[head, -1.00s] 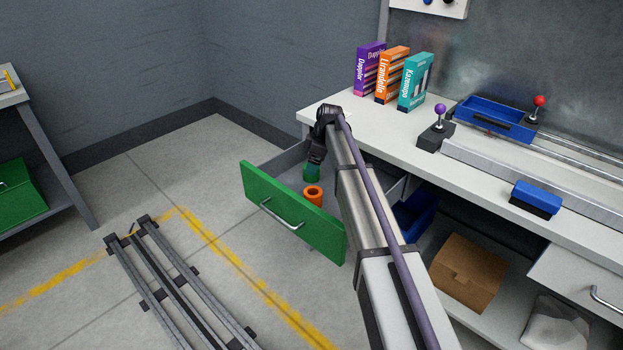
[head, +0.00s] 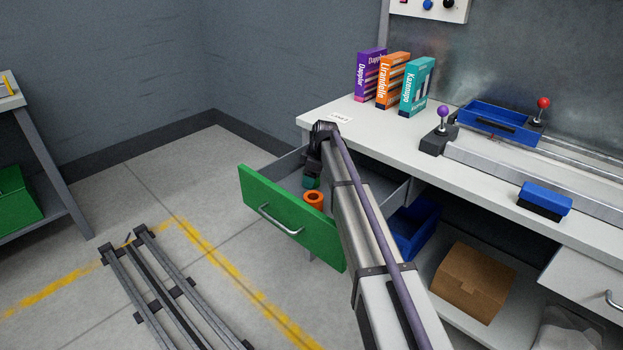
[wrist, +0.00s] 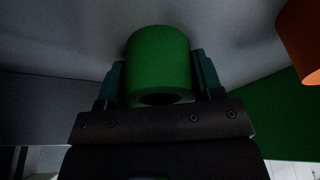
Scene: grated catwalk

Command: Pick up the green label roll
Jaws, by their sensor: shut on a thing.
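The green label roll (wrist: 158,58) is between the two teal fingers of my gripper (wrist: 157,80) in the wrist view. The fingers touch it on both sides and are shut on it. In the head view my gripper (head: 311,181) points down into the open green-fronted drawer (head: 283,223). There the roll is mostly hidden by the gripper and arm. I cannot tell whether the roll touches the drawer floor.
An orange roll (head: 314,200) stands in the drawer close to my gripper and shows at the right in the wrist view (wrist: 303,42). The drawer walls surround both. Purple, orange and teal boxes (head: 414,88) stand on the bench (head: 375,135) above. A blue bin (head: 415,228) sits below.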

